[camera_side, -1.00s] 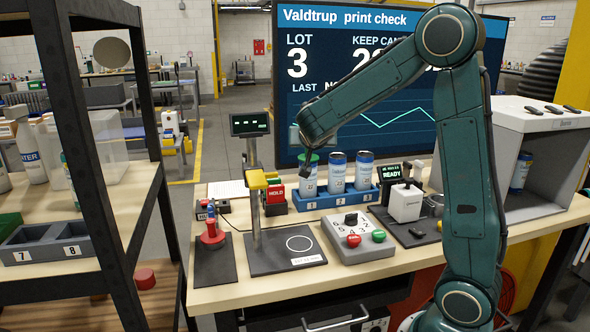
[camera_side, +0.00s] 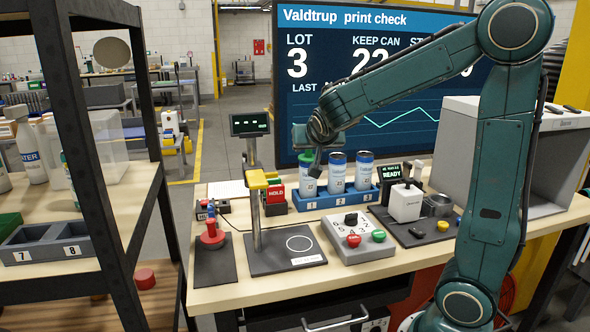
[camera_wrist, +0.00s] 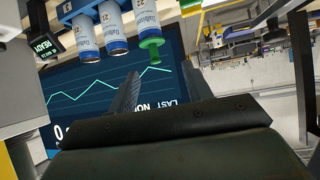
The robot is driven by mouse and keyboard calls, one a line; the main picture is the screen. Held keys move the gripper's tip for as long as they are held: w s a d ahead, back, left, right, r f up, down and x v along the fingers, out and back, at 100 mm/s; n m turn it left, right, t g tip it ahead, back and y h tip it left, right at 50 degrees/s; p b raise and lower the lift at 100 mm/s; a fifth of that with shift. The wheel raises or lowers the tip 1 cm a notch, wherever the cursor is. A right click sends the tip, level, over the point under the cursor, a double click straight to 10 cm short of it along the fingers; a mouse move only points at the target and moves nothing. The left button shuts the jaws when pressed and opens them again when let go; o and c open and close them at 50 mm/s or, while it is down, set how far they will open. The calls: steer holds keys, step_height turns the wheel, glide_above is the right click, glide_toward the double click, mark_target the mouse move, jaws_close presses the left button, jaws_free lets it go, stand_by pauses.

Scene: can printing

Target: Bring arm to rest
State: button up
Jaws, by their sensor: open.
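My gripper (camera_side: 314,168) hangs over the left end of the can rack in the side view, by the top of the leftmost can. In the wrist view its two fingers (camera_wrist: 158,92) stand apart with nothing held between them. The leftmost can (camera_side: 308,181) is upright in the rack, its top partly hidden by my gripper. In the wrist view a green piece (camera_wrist: 151,44) sits at that can's top end. I cannot tell from the side view how close the fingers are to it.
The blue rack (camera_side: 335,201) also holds two more cans (camera_side: 337,172) (camera_side: 364,171). A large screen (camera_side: 400,125) stands behind. A shelf (camera_side: 108,210) stands left.

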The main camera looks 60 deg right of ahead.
steer(key=s+a+f+n+g+y, duration=0.1)
steer(key=s+a+n+y, duration=0.8)
steer(key=s+a, duration=1.1)
steer(key=shift+s+a+f+n, duration=0.2)
steer(key=shift+a+f+n, duration=0.3)
steer(key=shift+n, duration=0.3)
